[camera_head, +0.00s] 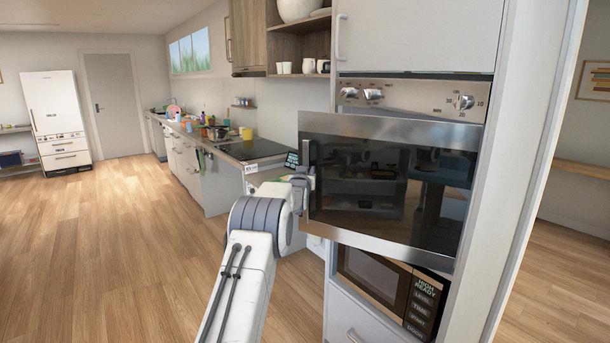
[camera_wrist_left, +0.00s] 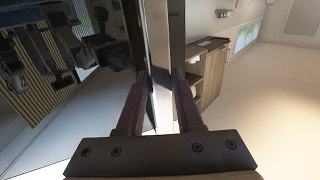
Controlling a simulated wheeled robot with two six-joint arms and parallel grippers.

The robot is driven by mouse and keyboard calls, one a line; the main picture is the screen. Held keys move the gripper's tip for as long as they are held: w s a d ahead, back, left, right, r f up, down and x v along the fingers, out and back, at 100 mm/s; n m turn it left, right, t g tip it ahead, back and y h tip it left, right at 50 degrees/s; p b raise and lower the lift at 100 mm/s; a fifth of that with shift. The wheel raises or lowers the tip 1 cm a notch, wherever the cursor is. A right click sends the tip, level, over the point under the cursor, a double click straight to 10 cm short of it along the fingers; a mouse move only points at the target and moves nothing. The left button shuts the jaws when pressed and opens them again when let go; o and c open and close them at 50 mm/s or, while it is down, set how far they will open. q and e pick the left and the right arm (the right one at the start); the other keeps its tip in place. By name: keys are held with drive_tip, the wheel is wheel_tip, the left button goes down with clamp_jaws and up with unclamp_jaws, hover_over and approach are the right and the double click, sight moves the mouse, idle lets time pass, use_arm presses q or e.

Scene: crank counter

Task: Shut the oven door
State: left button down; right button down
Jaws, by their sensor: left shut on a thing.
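The oven door (camera_head: 385,195) has a dark glass panel in a steel frame and stands partly open. Its left edge is swung out from the cabinet, and its right side lies nearer the oven front. My left gripper (camera_head: 308,160) is at the door's left edge, shut on it. In the left wrist view, the fingers of the left gripper (camera_wrist_left: 163,90) lie on either side of the door's edge (camera_wrist_left: 163,40), with the dark glass to the left. The oven cavity is hidden behind the door. My right gripper is not in view.
The oven control panel (camera_head: 415,98) with knobs is above the door. A microwave (camera_head: 385,280) sits below it. A counter with a black hob (camera_head: 253,149) and several small items is to the left. The wooden floor (camera_head: 120,240) at left is clear.

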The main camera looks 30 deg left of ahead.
use_arm(q)
drive_tip(key=shift+w+d, duration=0.2)
drive_tip(key=shift+w, duration=0.2)
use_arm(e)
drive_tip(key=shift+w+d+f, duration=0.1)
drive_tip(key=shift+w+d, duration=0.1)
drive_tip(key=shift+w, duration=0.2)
use_arm(q)
drive_tip(key=c, duration=0.6)
unclamp_jaws()
drive_tip(key=shift+a, duration=0.1)
drive_tip(key=shift+c, duration=0.2)
drive_tip(key=shift+a, duration=0.1)
drive_tip(key=shift+s, duration=0.1)
drive_tip(key=shift+s, duration=0.1)
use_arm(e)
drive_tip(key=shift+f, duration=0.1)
use_arm(q)
drive_tip(key=b+v, duration=0.4)
drive_tip(key=v, duration=0.6)
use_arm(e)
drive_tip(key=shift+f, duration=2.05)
